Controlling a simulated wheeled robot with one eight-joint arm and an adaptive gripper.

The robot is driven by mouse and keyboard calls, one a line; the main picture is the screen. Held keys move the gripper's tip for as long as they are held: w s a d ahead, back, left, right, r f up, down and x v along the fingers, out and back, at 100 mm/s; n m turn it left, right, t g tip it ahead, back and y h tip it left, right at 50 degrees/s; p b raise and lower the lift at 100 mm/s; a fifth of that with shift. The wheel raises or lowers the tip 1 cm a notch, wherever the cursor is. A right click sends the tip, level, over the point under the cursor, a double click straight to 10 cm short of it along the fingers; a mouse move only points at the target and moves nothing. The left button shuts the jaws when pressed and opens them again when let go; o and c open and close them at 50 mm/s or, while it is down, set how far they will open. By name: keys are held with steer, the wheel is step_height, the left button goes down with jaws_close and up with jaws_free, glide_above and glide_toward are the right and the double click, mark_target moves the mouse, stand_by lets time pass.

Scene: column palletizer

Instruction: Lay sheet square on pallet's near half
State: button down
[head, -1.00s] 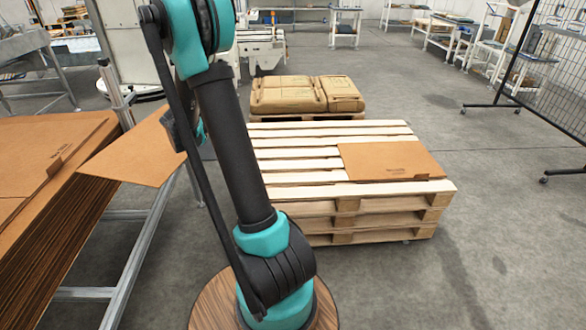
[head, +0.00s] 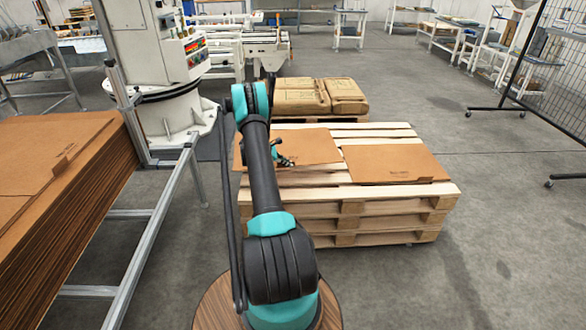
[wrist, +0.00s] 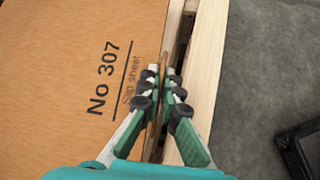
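The brown slip sheet (head: 312,147) is over the left part of the wooden pallet stack (head: 395,205), partly hidden by my arm in the head view. In the wrist view, the sheet (wrist: 60,70) bears the print "No 307 Slip sheet", and its edge lies alongside a pale pallet board (wrist: 205,70). My gripper (head: 283,160) is at the sheet's near edge. In the wrist view, my gripper (wrist: 165,72) has its fingertips together on that edge. I cannot tell whether the sheet rests flat on the boards. A second sheet (head: 392,163) lies on the pallet's right part.
A tall stack of brown sheets (head: 70,190) stands at the left beside a metal frame (head: 150,220). Brown sacks (head: 318,96) on another pallet are behind the pallet stack. A mesh fence (head: 560,85) stands at right. The floor right of the pallets is clear.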

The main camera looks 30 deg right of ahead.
steer(key=shift+m+g, duration=0.4)
steer(key=shift+m, duration=0.1)
steer(key=shift+s+d+f, duration=0.3)
steer(key=shift+d+f, duration=0.05)
steer(key=shift+f, duration=1.5)
steer(key=shift+s+d+f, duration=0.25)
steer(key=shift+d+f, duration=0.15)
steer(key=shift+f, duration=1.45)
steer(key=shift+s+d+f, duration=0.3)
steer(key=shift+d+f, duration=0.05)
steer(key=shift+f, duration=1.5)
steer(key=shift+a, duration=0.1)
steer(key=c, duration=1.6)
jaws_free()
steer(key=shift+c, duration=0.2)
steer(key=v, duration=1.2)
steer(key=shift+r, duration=0.2)
